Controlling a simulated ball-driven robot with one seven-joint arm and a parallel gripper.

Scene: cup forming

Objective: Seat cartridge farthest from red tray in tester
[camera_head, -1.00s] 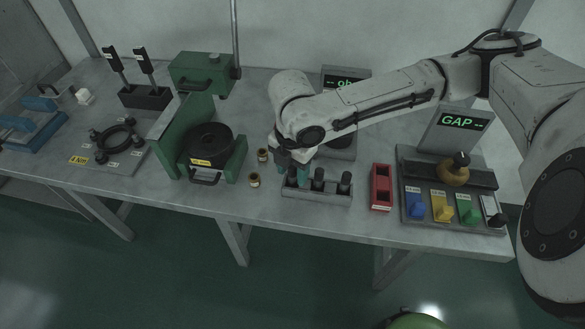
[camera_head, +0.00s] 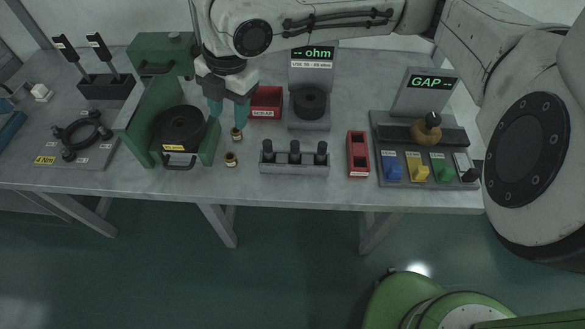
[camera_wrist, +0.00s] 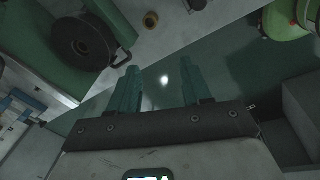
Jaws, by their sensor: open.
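Three dark cartridges, the left (camera_head: 268,149), middle (camera_head: 295,151) and right (camera_head: 320,152), stand upright in a grey rack (camera_head: 294,168). The tester (camera_head: 309,122), with a "-- ohm" display (camera_head: 313,53) and round black socket (camera_head: 309,101), stands behind them. A labelled red tray (camera_head: 266,100) sits left of the tester. A narrow red holder (camera_head: 358,155) stands right of the rack. My gripper (camera_head: 228,119) is open and empty, left of the red tray and behind the rack's left end. Its teal fingers also show in the wrist view (camera_wrist: 161,72); the cartridges do not.
Two small brass pieces, back (camera_head: 236,134) and front (camera_head: 231,160), stand near my gripper; the back one is close below the right finger. A green press (camera_head: 142,120) with a black drum (camera_head: 180,127) stands left. The gap gauge (camera_head: 420,150) stands right.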

